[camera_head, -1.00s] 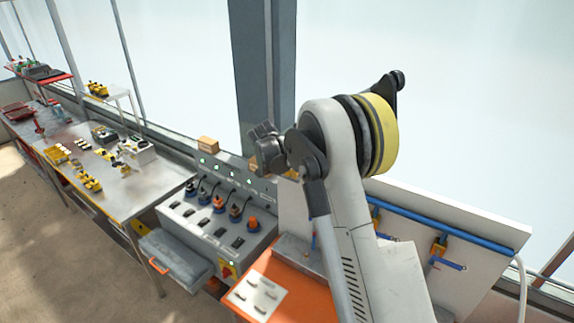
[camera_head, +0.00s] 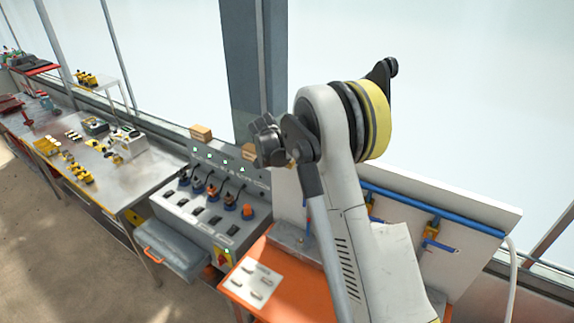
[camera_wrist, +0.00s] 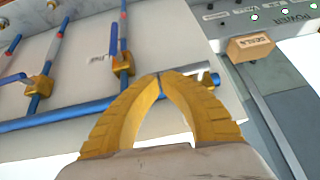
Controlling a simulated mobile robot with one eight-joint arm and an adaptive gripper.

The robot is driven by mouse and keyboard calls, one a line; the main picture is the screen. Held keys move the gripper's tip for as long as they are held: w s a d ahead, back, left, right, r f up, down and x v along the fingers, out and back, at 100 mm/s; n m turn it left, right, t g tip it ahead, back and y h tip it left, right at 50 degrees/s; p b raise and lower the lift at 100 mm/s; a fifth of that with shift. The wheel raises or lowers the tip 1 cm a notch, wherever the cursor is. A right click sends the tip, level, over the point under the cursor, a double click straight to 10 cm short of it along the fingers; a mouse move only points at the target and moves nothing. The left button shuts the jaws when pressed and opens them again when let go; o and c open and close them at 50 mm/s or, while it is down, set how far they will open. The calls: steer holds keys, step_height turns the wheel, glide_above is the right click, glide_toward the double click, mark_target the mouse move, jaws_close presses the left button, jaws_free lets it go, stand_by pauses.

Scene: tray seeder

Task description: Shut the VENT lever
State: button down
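Small valves with brass bodies and blue levers sit on blue pipework on a white panel. In the head view one valve's blue lever (camera_head: 440,246) sticks out sideways at the right; another valve (camera_head: 371,198) is partly hidden by my arm. In the wrist view one blue lever (camera_wrist: 113,40) lies roughly along its pipe above a brass valve (camera_wrist: 122,65). Another lever (camera_wrist: 12,78) points across its pipe at the left. I cannot read which is VENT. My gripper (camera_wrist: 160,76) has its yellow fingertips together, with nothing visible between them, in front of the horizontal blue pipe.
A grey control console (camera_head: 205,215) with knobs and switches stands left of the panel. An orange bench (camera_head: 237,280) carries a white plate. A cardboard box (camera_wrist: 250,47) shows beside the panel. A long workbench (camera_head: 118,190) runs to the left; floor is free before it.

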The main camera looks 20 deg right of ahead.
steer(key=shift+s+f+t+b, duration=0.1)
steer(key=shift+f+t+b, duration=0.3)
steer(key=shift+b, duration=0.45)
step_height(320, 180, down, 2)
steer(key=m+t+y+b, duration=0.1)
steer(key=t+b, duration=0.1)
steer(key=b, duration=0.3)
steer(key=shift+s+d+f+y, duration=0.1)
steer(key=shift+d+y, duration=0.05)
steer(key=shift+y, duration=0.25)
steer(key=f+m+t+b, duration=0.1)
steer(key=t+b, duration=0.1)
steer(key=b, duration=0.2)
steer(key=w+a+f+m+t+y+b, duration=0.1)
steer(key=f+t+b, duration=0.1)
steer(key=b, duration=0.3)
steer(key=w+f+t+y+b, duration=0.1)
steer(key=t+b, duration=0.1)
steer(key=b, duration=0.2)
steer(key=shift+w+a+f+m+b, duration=0.15)
steer(key=shift+w+a+m+b, duration=0.15)
steer(key=shift+m+b, duration=0.1)
steer(key=shift+s, duration=0.1)
steer(key=shift+r+p, duration=0.45)
steer(key=shift+r, duration=0.35)
steer(key=shift+s, duration=0.1)
